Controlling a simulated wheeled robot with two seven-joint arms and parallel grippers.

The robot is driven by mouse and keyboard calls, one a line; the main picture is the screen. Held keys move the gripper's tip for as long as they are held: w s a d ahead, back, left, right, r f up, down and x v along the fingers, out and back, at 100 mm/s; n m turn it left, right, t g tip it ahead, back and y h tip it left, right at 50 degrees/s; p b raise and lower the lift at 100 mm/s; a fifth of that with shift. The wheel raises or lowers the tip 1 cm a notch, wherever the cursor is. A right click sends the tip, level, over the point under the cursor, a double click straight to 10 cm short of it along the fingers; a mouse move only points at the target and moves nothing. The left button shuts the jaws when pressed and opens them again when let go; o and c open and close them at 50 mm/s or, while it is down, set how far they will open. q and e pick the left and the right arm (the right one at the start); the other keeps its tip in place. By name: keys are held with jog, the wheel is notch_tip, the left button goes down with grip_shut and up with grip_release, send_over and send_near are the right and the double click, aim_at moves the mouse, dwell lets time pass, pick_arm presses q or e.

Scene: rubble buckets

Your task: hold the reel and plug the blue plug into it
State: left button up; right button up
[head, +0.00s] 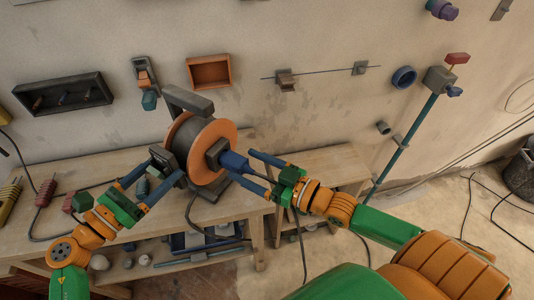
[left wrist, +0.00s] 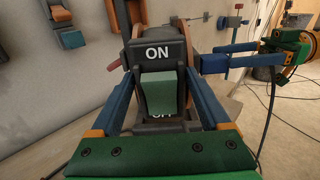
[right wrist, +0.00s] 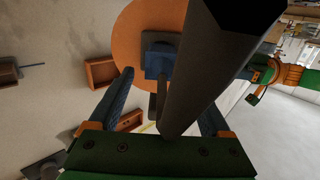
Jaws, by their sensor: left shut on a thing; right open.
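The reel (head: 186,137) has orange flanges, a dark drum and a dark top handle, and stands upright on the workbench. My left gripper (head: 170,167) is shut on its switch box; in the left wrist view the box (left wrist: 158,53), with a green rocker marked ON, sits between the fingers. The blue plug (head: 235,162) is at the dark socket on the reel's right face, with no gap visible; it also shows in the right wrist view (right wrist: 157,65). My right gripper (head: 243,166) is open, its fingers apart on either side behind the plug. A dark shaft-like thing hides part of the right wrist view.
The workbench (head: 240,207) carries small tools and blocks at left. Wall fixtures include a dark tray (head: 64,94), an orange box (head: 208,71) and a blue ring (head: 404,77). A slanted teal pole (head: 406,145) stands at right. Cables trail over bench and floor.

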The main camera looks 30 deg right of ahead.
pick_arm(q)
jog(key=shift+r, duration=0.1)
pick_arm(e)
jog(key=v, duration=0.9)
jog(key=shift+s, duration=0.2)
jog(key=shift+d, duration=0.15)
